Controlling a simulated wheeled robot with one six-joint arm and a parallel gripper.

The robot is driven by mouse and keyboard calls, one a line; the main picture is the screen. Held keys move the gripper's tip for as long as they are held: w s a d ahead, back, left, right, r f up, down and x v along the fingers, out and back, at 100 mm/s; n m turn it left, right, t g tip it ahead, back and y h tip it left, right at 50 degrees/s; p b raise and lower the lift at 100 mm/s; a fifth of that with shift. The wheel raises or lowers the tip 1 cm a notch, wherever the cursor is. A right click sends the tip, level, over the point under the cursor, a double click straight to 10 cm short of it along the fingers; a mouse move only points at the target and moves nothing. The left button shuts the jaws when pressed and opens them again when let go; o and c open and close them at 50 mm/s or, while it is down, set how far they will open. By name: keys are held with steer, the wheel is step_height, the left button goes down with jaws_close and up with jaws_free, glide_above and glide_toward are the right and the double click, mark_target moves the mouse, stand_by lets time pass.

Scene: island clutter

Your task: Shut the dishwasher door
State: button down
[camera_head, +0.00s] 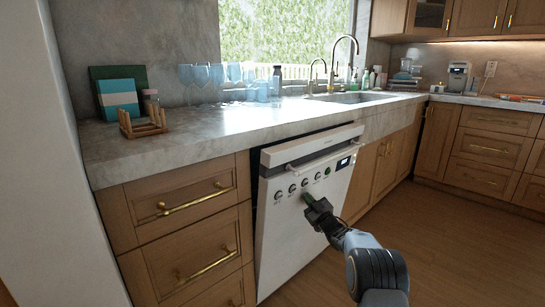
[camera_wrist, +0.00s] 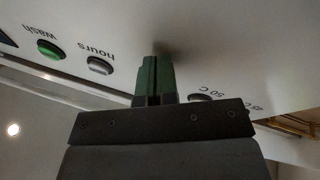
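The white dishwasher door (camera_head: 288,238) is in the middle of the head view, under the counter. It leans slightly outward at the top, with a dark gap along its upper left side. Its front has a handle bar (camera_head: 312,147), a row of round knobs and a small display. My gripper (camera_head: 308,199) is at the knob row, its tips at or very near the panel. In the wrist view the green fingertips (camera_wrist: 153,75) are together with nothing between them, against or close to the white door panel (camera_wrist: 235,35), between labelled knobs.
Wooden drawers (camera_head: 185,225) with brass handles stand left of the dishwasher, and cabinets are to its right. The marble counter (camera_head: 210,135) above carries glasses (camera_head: 202,76), a wooden rack (camera_head: 143,124) and bottles. The wooden floor (camera_head: 455,235) at the right is clear.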

mark_target(303, 191)
steer(key=shift+w+a+r, duration=1.15)
steer(key=shift+r, duration=0.25)
stand_by(1.5)
steer(key=shift+f, duration=0.1)
steer(key=shift+s+d+f+b, duration=0.4)
steer(key=shift+s+d+f, duration=1.05)
steer(key=shift+f, duration=0.1)
steer(key=shift+r, duration=0.1)
